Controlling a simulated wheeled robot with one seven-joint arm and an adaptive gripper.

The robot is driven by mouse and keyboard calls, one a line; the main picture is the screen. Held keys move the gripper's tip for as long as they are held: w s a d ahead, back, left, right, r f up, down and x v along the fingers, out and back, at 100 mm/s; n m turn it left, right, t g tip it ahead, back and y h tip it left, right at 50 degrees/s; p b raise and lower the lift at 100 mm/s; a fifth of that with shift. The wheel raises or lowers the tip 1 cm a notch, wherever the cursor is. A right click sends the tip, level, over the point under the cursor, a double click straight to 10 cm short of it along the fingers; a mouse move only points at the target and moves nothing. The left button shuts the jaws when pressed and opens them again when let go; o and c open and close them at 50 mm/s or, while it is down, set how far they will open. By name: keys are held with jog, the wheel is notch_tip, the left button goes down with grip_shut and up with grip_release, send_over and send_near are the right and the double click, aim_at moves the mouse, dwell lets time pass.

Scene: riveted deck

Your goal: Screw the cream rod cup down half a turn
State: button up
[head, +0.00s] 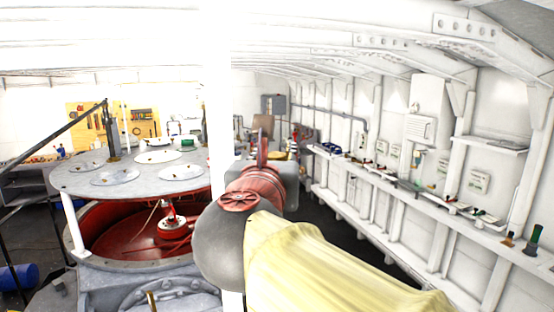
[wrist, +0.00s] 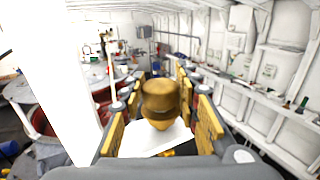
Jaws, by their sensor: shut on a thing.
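In the wrist view, my gripper (wrist: 160,118) has its yellow-padded fingers on both sides of a round golden-brown cup (wrist: 160,95). I take this for the rod cup, though it looks darker than cream here. The fingers are shut on it. It narrows to a paler, yellowish part below. A white flat surface (wrist: 150,143) shows beneath it, and what the cup is seated on or threaded to is hidden. In the head view my arm covers the spot, and I cannot make out the cup or my fingertips there.
A bright white post (head: 217,90) stands close on the left. Beyond it is a grey round table-like lid (head: 130,178) over a red drum (head: 110,235). A white wall shelf (head: 400,190) with bottles and small tools runs along the right. A blue barrel (head: 18,277) lies lower left.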

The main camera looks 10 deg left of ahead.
jog(key=shift+r+m+h+b, duration=0.25)
jog(key=shift+m+h, duration=0.35)
jog(key=shift+h, duration=0.3)
jog(key=o, duration=1.2)
jog(key=shift+f, duration=0.1)
jog(key=shift+s, duration=0.15)
jog(key=s, duration=1.1)
jog(key=shift+s, duration=0.35)
